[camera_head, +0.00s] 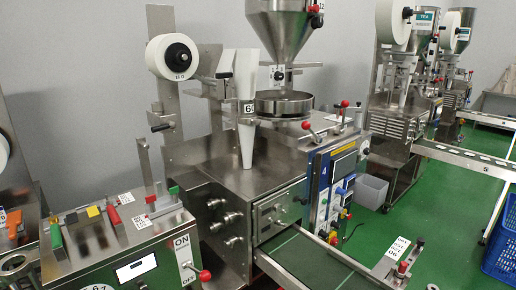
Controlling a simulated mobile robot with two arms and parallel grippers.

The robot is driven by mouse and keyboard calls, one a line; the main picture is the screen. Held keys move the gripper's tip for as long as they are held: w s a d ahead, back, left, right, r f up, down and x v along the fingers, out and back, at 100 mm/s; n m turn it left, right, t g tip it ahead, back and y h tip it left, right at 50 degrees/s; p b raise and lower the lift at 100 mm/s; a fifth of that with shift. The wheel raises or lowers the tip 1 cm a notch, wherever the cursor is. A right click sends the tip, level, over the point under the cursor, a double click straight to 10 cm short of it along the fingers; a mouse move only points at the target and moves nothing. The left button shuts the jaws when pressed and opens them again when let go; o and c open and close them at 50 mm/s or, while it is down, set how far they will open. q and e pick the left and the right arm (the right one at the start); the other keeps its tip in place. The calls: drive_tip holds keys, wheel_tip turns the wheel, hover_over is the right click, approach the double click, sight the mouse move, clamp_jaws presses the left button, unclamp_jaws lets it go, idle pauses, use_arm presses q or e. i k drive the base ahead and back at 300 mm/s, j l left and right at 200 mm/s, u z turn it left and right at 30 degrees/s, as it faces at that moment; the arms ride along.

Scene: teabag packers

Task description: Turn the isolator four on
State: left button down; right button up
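No thing in view is clearly labelled as isolator four, and I cannot tell which switch it is. A control box at the bottom left has a plate marked ON and OFF (184,258) with a red-knobbed lever (204,275) beside its lower, OFF end. A blue control panel (322,185) on the middle packing machine carries a small mark that looks like a 4. It has a screen, several buttons and a red-and-yellow knob (333,238) low down; the knob's setting is too small to read. Neither of my grippers is in view.
The middle packing machine (215,185) with its steel hopper (283,25) fills the centre. A green conveyor (310,262) runs from it to the lower right. A grey bin (371,190) and a blue crate (500,245) stand at right. Green floor (440,200) is clear between conveyors.

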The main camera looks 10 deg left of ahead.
sight(334, 242)
drive_tip(key=k+l, duration=0.1)
drive_tip(key=l, duration=0.75)
drive_tip(key=k+l+u, duration=0.1)
drive_tip(key=l, duration=0.35)
drive_tip(key=k+l, duration=0.15)
drive_tip(key=l, duration=0.65)
drive_tip(key=i+l+u, duration=0.1)
drive_tip(key=l, duration=0.4)
drive_tip(key=i+l+u, duration=0.1)
drive_tip(key=l, duration=0.45)
drive_tip(key=i+l+u, duration=0.1)
drive_tip(key=l, duration=0.45)
drive_tip(key=i+l+u, duration=0.1)
drive_tip(key=l, duration=0.45)
drive_tip(key=i+l+u, duration=0.1)
drive_tip(key=l, duration=0.45)
drive_tip(key=i+l, duration=0.25)
drive_tip(key=i+l+u, duration=0.15)
drive_tip(key=i+l, duration=0.15)
drive_tip(key=l, duration=0.15)
drive_tip(key=i+l, duration=0.25)
drive_tip(key=l, duration=0.15)
drive_tip(key=i+l+u, duration=0.15)
drive_tip(key=i+l, duration=0.3)
drive_tip(key=l, duration=0.35)
drive_tip(key=j+u, duration=0.05)
